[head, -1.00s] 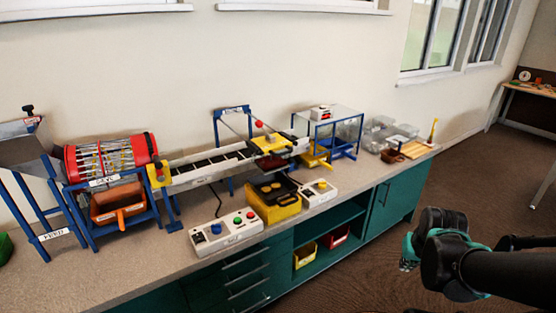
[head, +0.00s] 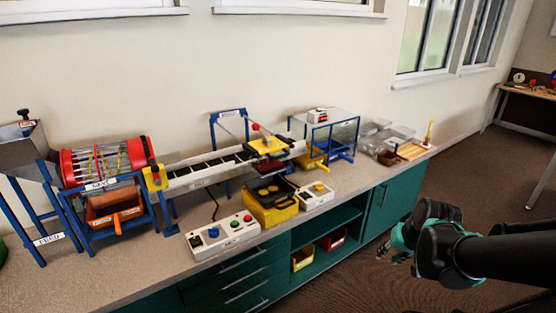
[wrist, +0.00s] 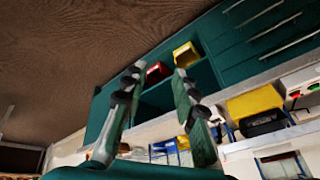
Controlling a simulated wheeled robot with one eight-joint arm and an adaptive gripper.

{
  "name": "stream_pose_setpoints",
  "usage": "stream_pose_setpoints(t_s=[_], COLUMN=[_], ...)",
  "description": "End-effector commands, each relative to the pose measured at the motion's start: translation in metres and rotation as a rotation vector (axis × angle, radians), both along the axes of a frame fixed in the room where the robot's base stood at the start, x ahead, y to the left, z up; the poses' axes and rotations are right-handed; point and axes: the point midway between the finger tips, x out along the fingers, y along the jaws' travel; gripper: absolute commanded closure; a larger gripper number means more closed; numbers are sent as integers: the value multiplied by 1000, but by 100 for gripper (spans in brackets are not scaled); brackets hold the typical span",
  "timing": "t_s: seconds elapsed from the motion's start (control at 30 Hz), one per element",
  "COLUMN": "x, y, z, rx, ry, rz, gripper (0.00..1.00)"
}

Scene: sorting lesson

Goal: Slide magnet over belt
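The magnet unit (head: 268,146) is a yellow plate with a red ball knob (head: 255,127), at the right end of the belt under a blue labelled frame (head: 229,116). It appears to sit across or just above the belt; the exact gap is too small to tell. The belt (head: 205,169) is a dark, slatted conveyor with pale side rails, running from the red drum to the magnet. My gripper (head: 400,246) is right of the bench, out over the floor, well away from the magnet. In the wrist view my gripper (wrist: 158,70) has its fingers apart with nothing between them.
A grey-topped teal bench (head: 330,197) carries a red drum (head: 105,160), a control box (head: 222,234), a yellow bin (head: 270,204), a smaller control box (head: 316,195) and a clear-walled blue stand (head: 328,133). Open floor lies right of the bench.

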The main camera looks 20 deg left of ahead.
Motion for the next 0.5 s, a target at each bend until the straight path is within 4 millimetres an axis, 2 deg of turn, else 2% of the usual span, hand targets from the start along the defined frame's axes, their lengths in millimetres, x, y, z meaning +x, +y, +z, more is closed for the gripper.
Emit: stream_pose_setpoints(t_s=[0.17, 0.3, 0.4, 0.5], x=[49, 86, 110, 130], y=[79, 138, 171, 193], z=[38, 82, 117, 148], rx=[352, 649, 850, 1017], ry=[17, 46, 74, 101], rz=[-17, -31, -38, -44], gripper=[69, 69, 69, 69])
